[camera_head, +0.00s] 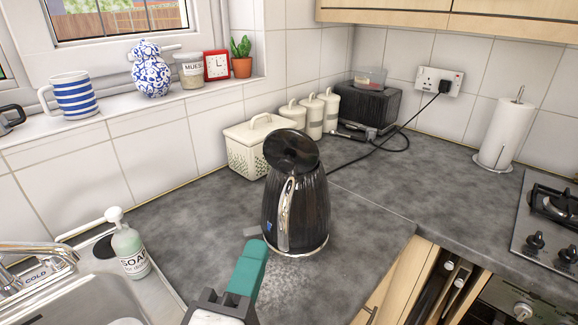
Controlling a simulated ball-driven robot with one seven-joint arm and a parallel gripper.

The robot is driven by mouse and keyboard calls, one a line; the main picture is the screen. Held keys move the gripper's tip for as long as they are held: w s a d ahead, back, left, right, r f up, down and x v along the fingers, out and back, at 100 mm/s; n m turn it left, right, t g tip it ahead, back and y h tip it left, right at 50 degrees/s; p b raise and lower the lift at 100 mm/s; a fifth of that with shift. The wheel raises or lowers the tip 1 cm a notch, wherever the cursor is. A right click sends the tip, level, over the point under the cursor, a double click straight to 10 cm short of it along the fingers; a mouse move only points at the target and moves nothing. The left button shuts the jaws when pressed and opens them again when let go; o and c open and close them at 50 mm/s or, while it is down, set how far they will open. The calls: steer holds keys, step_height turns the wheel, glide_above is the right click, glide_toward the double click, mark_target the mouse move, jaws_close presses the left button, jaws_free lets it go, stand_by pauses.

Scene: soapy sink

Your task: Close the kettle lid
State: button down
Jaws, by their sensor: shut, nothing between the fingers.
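A black ribbed kettle (312,212) with a chrome base ring and a chrome-edged handle stands upright on the grey worktop in the middle of the view. Its round black lid (291,150) is raised open and tilted up above the kettle's top. The handle faces towards me. My gripper (249,262) is at the bottom centre, in front of and a little left of the kettle, apart from it. Its teal fingers are shut together and empty. The lid's hinge is too small to make out clearly.
A soap bottle (130,250) stands by the sink (95,290) at the left. A cream bread bin (245,148), white canisters (312,117) and a black toaster (366,105) line the wall behind. The worktop right of the kettle (400,185) is clear. A hob (550,225) is at far right.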

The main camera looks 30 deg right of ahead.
mark_target(286, 167)
steer(key=p+x, duration=0.3)
steer(key=x, duration=1.1)
steer(key=shift+w+d+r, duration=0.1)
steer(key=shift+w+d, duration=0.05)
steer(key=shift+w, duration=0.15)
steer(key=shift+r+p, duration=0.1)
steer(key=shift+p, duration=0.2)
